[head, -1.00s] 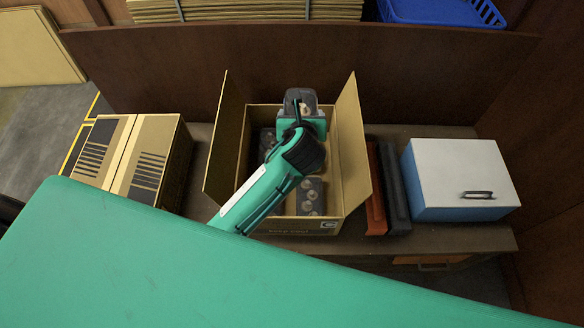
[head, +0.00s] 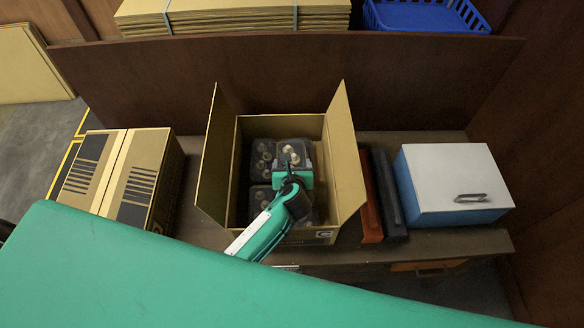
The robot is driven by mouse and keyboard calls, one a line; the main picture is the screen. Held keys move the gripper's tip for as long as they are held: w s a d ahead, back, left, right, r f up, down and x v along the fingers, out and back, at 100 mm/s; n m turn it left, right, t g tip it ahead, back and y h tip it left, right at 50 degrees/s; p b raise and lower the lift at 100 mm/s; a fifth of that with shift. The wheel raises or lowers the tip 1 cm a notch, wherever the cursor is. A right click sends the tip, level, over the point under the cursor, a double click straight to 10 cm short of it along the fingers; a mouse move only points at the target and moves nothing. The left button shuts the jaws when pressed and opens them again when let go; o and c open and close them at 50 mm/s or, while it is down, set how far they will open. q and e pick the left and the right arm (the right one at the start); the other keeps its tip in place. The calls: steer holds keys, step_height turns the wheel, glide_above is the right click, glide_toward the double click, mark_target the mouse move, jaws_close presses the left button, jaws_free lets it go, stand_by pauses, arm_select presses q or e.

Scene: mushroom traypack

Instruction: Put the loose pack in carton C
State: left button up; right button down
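Carton C (head: 312,238) stands open on the bench in the middle of the head view, its side flaps up and a "C" on its front. My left gripper (head: 293,172) is inside the carton opening, at the near edge of the loose pack (head: 293,153), a dark tray of pale mushrooms at the back right. The gripper appears shut on this pack; its fingertips are hidden. Another pack (head: 263,158) lies at the back left, and one (head: 260,196) at the front left. A front-right pack (head: 310,212) is mostly hidden by my arm. My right gripper is not in view.
A closed striped carton (head: 125,175) stands left of carton C. Right of it lie a red-brown bar (head: 371,205), a black bar (head: 388,200) and a blue box with a white lid (head: 450,175). A brown panel rises behind the bench.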

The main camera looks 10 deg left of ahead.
arm_select(q)
steer(key=shift+f, duration=0.75)
steer(key=o, duration=0.9)
steer(key=shift+f, duration=0.1)
steer(key=shift+o, duration=0.2)
steer(key=shift+r, duration=0.2)
steer(key=v, duration=1.2)
steer(key=shift+r, duration=0.1)
